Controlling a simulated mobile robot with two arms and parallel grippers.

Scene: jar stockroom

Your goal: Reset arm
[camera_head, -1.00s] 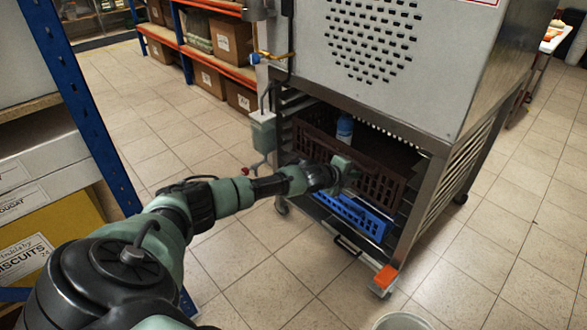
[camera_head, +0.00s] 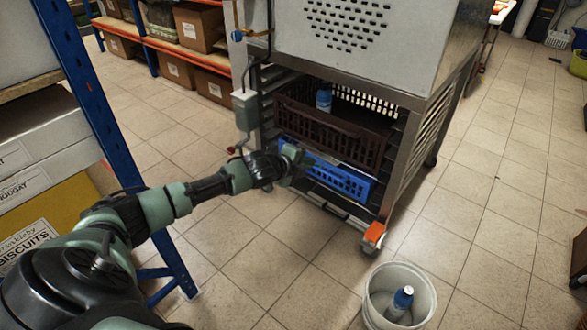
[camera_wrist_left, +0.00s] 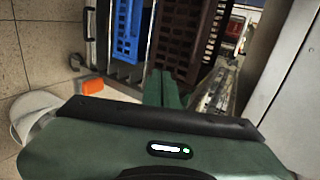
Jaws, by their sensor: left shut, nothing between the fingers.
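My left arm reaches in from the left in the head view. Its gripper (camera_head: 303,165) is in front of the rack under the grey machine, close to the blue crate (camera_head: 345,183) and the brown crate (camera_head: 335,135). The left wrist view shows its green fingers (camera_wrist_left: 163,88) together, with nothing between them. The blue crate (camera_wrist_left: 128,30) and brown crate (camera_wrist_left: 185,35) lie beyond the fingers there. Whether the gripper touches a crate I cannot tell. My right gripper is in neither view.
A blue-capped bottle (camera_head: 324,99) stands in the brown crate. A blue shelf post (camera_head: 95,110) is close to my left arm.

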